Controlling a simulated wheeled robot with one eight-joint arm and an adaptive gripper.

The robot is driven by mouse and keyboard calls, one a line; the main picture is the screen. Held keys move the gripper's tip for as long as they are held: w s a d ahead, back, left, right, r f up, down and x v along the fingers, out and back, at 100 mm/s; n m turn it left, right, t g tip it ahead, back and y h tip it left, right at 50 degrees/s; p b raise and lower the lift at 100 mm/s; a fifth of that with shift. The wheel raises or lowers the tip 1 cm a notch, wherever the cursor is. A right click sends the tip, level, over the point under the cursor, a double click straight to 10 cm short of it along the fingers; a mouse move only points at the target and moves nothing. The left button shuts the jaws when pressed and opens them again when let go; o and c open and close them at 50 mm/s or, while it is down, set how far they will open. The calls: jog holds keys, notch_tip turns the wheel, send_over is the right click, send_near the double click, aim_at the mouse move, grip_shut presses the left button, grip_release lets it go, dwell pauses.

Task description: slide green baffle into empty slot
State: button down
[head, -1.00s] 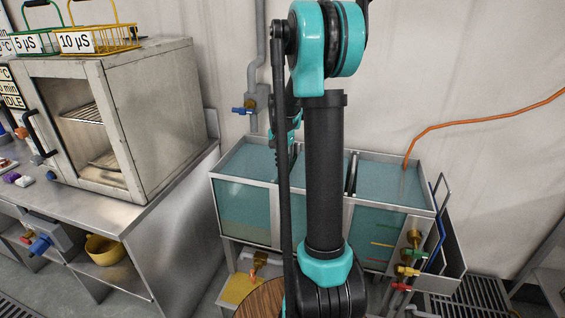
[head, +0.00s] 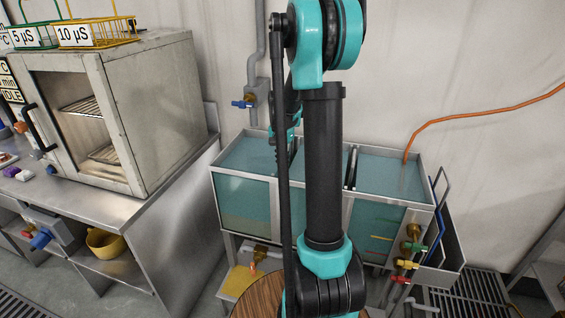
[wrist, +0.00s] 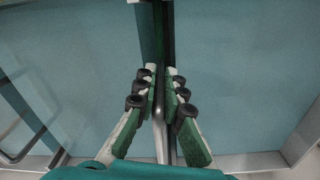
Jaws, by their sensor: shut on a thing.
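In the wrist view my gripper (wrist: 160,85) is shut on a thin upright plate, the green baffle (wrist: 151,38), seen nearly edge-on between the finger pads. In the head view my gripper (head: 290,138) is over the steel tank (head: 250,177), at the line between its left and middle compartments, partly hidden by my arm. The baffle cannot be made out in the head view. The slot it lines up with, and how deep it sits, cannot be told. A dark upright divider (head: 351,168) stands between the middle and right compartments.
A rack at the tank's right end holds a blue-edged panel (head: 437,235) and a grey-framed one (head: 442,188). An oven (head: 150,120) stands on the left bench (head: 95,207). An orange cable (head: 470,118) hangs along the wall.

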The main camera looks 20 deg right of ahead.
jog(key=shift+f, duration=0.5)
dwell(0.3)
jog(key=c, duration=1.5)
grip_release()
jog(key=shift+c, duration=0.2)
jog(key=shift+r, duration=0.1)
